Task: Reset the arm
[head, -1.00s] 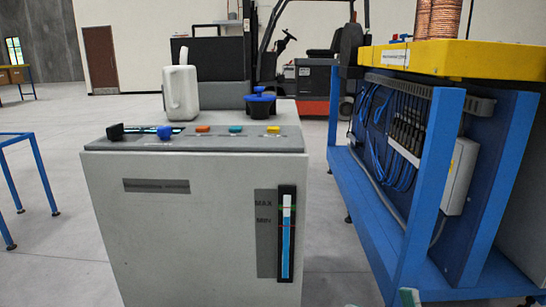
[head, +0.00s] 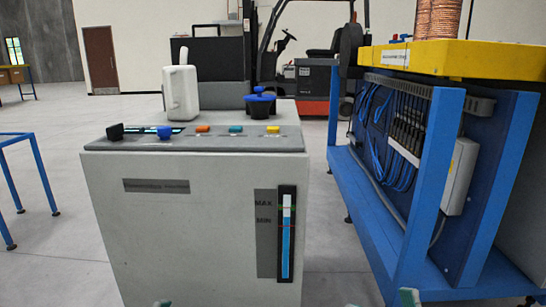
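My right gripper (head: 380,301) barely shows at the bottom edge, right of the middle. Two pale green fingertips stand apart with floor visible between them, and nothing shows in the gap. A small pale green tip of my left gripper (head: 162,303) shows at the bottom edge, in front of the grey machine. The rest of both grippers and both arms is below the picture.
A grey machine (head: 215,220) with a level gauge (head: 286,235) stands close ahead. A white jug (head: 181,95) and a blue-lidded filler (head: 261,103) are on top. A blue-framed bench (head: 415,190) with a yellow top (head: 450,58) stands right.

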